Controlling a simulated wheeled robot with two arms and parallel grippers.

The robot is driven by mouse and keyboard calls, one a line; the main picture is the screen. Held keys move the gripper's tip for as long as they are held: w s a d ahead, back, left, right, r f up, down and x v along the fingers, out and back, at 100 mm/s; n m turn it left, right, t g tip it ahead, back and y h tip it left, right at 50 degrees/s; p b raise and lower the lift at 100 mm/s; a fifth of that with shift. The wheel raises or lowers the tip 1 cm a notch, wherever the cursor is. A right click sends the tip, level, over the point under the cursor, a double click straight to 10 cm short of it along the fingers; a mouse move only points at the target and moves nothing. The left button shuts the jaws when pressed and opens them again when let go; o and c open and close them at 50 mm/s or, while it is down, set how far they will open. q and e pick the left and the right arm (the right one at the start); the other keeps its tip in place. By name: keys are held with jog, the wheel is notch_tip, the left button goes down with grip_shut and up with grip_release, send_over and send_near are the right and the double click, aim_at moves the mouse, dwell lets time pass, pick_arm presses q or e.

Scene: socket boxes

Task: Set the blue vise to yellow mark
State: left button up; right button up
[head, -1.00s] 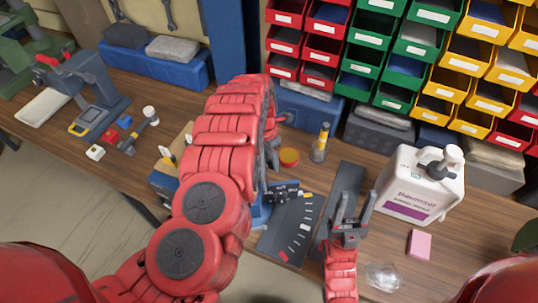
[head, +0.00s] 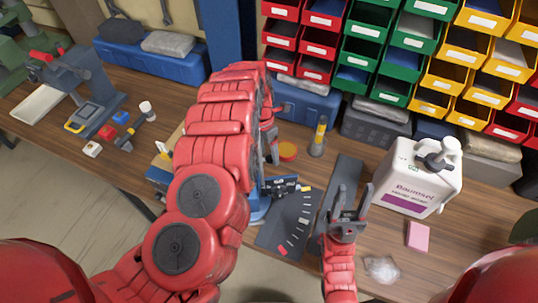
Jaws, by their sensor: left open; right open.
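The blue vise (head: 259,208) stands on the bench in the middle of the head view, mostly hidden behind my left arm. A dark bar (head: 280,187) reaches right from it, over a dark plate (head: 272,240) with white ticks, a red mark (head: 283,251) and a yellow mark (head: 306,188). The bar's end lies close to the yellow mark; I cannot tell whether they line up. My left gripper (head: 271,148) is open, just above the vise in the picture, its fingers partly hidden by the arm. My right gripper (head: 349,203) is open and empty, right of the plate.
A white jug (head: 415,180) and a pink block (head: 418,236) are on the right. An orange-topped round tub (head: 287,150) and a yellow-topped bottle (head: 319,137) stand behind the vise. Bins (head: 380,55) fill the back. Tools and small blocks (head: 108,131) lie at the left.

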pick_arm(q)
jog(key=r, duration=0.1)
jog(key=r+b, duration=0.1)
jog(key=r, duration=0.1)
jog(key=shift+w+a, duration=0.1)
jog(key=shift+w, duration=0.2)
notch_tip(320, 180, up, 13)
jog(key=w+a, duration=0.1)
jog(key=shift+w+a+f, duration=0.15)
jog(key=shift+w+a, duration=0.2)
jog(key=shift+a, duration=0.05)
